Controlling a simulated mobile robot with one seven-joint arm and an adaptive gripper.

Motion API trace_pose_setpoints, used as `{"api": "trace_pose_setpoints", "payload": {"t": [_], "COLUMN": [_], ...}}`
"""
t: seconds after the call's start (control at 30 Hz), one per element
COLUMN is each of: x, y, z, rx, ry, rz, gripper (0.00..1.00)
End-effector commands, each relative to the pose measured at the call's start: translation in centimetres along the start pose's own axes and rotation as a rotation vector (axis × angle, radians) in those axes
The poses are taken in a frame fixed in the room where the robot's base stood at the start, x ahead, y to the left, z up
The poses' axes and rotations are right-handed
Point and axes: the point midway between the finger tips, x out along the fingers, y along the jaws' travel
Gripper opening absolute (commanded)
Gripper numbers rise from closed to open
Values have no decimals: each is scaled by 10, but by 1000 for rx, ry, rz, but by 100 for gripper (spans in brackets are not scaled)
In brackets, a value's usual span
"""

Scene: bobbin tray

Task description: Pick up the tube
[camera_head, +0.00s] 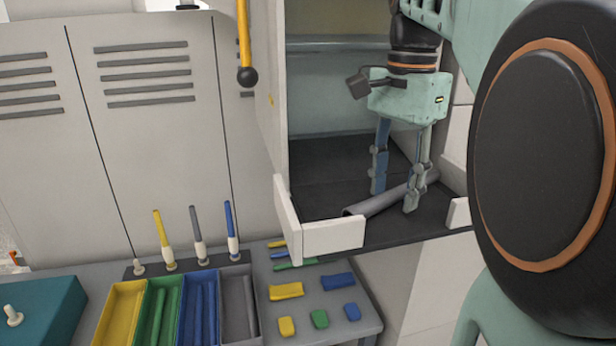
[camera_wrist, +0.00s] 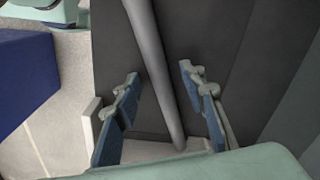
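The tube (camera_head: 375,204) is a long grey cylinder lying on the dark floor of the open cabinet. In the wrist view the tube (camera_wrist: 150,45) runs lengthwise between my two fingers, with a gap on each side. My gripper (camera_head: 395,197) points down inside the cabinet with its fingers spread, one on either side of the tube. It also shows in the wrist view (camera_wrist: 159,76), open, not closed on anything. In the head view the right finger overlaps part of the tube.
A bench (camera_head: 365,322) below holds yellow, green, blue and grey bins, upright bobbins and small coloured blocks. A teal box (camera_head: 45,318) stands at the left.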

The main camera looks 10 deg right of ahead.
Motion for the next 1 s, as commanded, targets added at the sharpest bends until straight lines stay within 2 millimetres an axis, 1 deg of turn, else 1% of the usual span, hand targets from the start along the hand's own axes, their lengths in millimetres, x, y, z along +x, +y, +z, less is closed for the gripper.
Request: {"api": "trace_pose_setpoints", "payload": {"t": [0.07,0.4,0.63,0.77,0.87,1.0], "x": [0,0,-1,-5,-12,-28], "y": [0,0,0,-1,-1,-1], "z": [0,0,0,0,0,0], "rx": [0,0,0,0,-1,-2], "ry": [0,0,0,1,0,1], "rz": [0,0,0,-2,-1,-2], "gripper": [37,0,0,0,0,0]}}
